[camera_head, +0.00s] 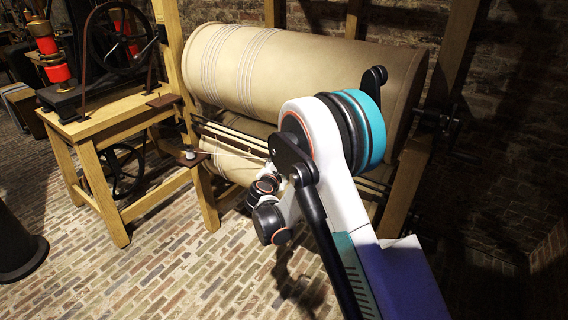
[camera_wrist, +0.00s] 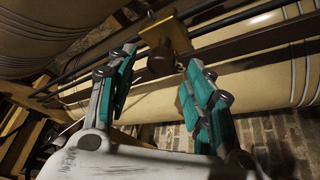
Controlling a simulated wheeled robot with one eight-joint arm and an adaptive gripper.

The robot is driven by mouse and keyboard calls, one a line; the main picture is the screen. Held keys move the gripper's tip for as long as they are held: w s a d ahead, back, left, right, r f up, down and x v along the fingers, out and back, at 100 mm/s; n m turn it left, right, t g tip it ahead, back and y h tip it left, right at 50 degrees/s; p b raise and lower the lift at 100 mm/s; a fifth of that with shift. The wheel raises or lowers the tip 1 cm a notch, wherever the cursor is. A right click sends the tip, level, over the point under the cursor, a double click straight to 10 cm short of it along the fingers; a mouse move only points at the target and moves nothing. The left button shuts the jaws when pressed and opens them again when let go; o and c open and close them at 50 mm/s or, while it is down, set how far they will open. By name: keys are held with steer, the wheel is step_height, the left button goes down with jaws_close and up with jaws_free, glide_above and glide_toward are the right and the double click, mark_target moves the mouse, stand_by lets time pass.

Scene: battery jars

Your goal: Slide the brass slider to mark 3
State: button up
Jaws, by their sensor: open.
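The brass slider (camera_wrist: 165,38) shows in the wrist view as a yellowish block on dark rods, with a dark rounded knob (camera_wrist: 160,64) below it. My gripper (camera_wrist: 158,75) is open in the wrist view, its teal-padded fingers spread to the left and right of the knob. I cannot tell whether either finger touches it. In the head view my arm hides the slider, and the gripper's fingers cannot be made out.
A large cream roller (camera_head: 300,75) lies in a wooden frame (camera_head: 408,180), above pale horizontal bars. A wooden table (camera_head: 100,125) with a wheel machine (camera_head: 118,40) stands at left. A dark round stand (camera_head: 18,245) is at the left edge. The brick floor (camera_head: 160,275) in front is clear.

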steer(key=v, duration=0.7)
steer(key=shift+s, duration=0.1)
